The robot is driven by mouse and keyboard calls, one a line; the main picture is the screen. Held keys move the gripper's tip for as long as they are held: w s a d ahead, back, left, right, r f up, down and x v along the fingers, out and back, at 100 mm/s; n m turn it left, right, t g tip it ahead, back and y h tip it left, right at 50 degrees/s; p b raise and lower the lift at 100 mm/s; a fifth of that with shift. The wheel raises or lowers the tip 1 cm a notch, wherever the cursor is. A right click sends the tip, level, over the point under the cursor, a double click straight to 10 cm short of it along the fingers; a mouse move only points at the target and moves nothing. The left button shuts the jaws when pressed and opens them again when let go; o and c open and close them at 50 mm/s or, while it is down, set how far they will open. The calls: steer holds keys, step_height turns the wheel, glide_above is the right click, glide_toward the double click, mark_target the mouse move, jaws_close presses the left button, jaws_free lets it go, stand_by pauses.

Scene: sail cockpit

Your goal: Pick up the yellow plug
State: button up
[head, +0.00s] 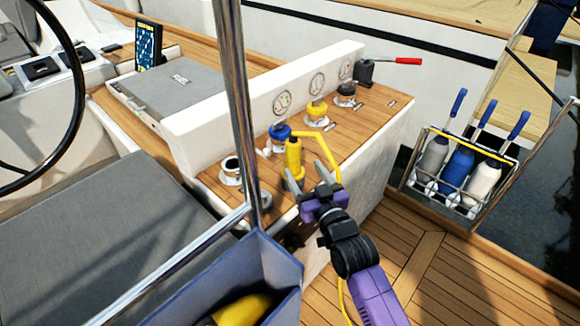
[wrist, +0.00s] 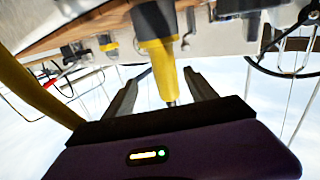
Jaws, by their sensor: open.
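The yellow plug (head: 293,158) stands upright near the front of the wooden ledge of the cockpit console. A yellow cable arches from its top to the right and down past my gripper. My gripper (head: 304,168) is open, at the plug's right and near side, with its fingers pointing towards it. In the wrist view the plug (wrist: 160,58), with a dark collar, shows between the two open fingers (wrist: 162,88). I cannot tell whether a finger touches it. The plug's lower end is partly hidden by a finger in the head view.
A steel post (head: 236,100) rises left of the plug. A red-handled lever (head: 400,61) sticks out at the back. A bottle rack (head: 407,180) hangs at right.

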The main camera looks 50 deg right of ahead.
mark_target(296, 164)
steer(key=x, duration=0.6)
steer(key=shift+w+a, duration=0.25)
steer(key=shift+w, duration=0.2)
steer(key=shift+c, duration=0.2)
jaws_close()
